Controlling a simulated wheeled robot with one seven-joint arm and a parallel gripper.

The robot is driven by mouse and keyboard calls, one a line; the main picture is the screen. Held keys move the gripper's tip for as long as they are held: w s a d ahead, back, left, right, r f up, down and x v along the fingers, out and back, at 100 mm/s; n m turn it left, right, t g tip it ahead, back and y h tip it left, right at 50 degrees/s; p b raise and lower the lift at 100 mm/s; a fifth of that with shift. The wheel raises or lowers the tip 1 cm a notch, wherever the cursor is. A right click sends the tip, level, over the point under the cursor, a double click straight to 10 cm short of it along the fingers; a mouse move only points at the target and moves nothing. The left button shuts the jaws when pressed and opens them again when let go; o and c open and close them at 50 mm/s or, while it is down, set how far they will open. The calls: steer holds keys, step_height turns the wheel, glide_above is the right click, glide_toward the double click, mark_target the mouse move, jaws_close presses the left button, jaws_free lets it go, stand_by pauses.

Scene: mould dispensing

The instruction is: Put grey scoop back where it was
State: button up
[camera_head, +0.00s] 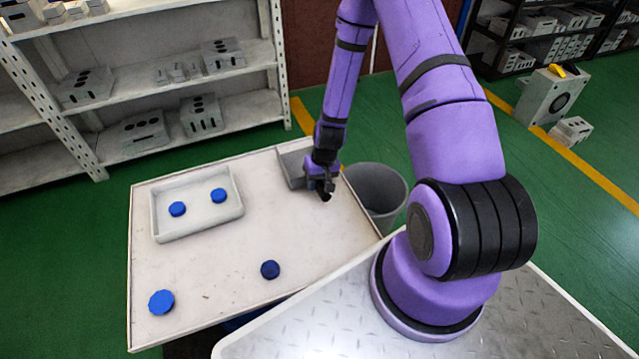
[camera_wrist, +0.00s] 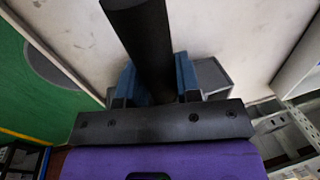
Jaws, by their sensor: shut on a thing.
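My gripper (camera_head: 322,186) is over the back right part of the white table, beside a grey open box (camera_head: 293,166). In the wrist view, my gripper (camera_wrist: 152,82) is shut on a dark, rod-like piece, which appears to be the grey scoop (camera_wrist: 142,35). The rod runs up out of the picture between the two bluish fingers. The scoop's bowl cannot be made out. The grey box also shows behind the fingers in the wrist view (camera_wrist: 213,76). Whether the scoop touches the box or the table cannot be told.
A pale tray (camera_head: 159,229) holds two blue round pieces. Two more blue discs (camera_head: 161,302) (camera_head: 270,269) lie on the white table (camera_head: 215,285). A grey bin (camera_head: 378,190) stands at the table's right edge. Shelves (camera_head: 150,92) stand behind. The table's middle is clear.

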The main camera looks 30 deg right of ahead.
steer(key=shift+f, duration=0.7)
steer(key=o, duration=1)
steer(key=shift+o, duration=0.2)
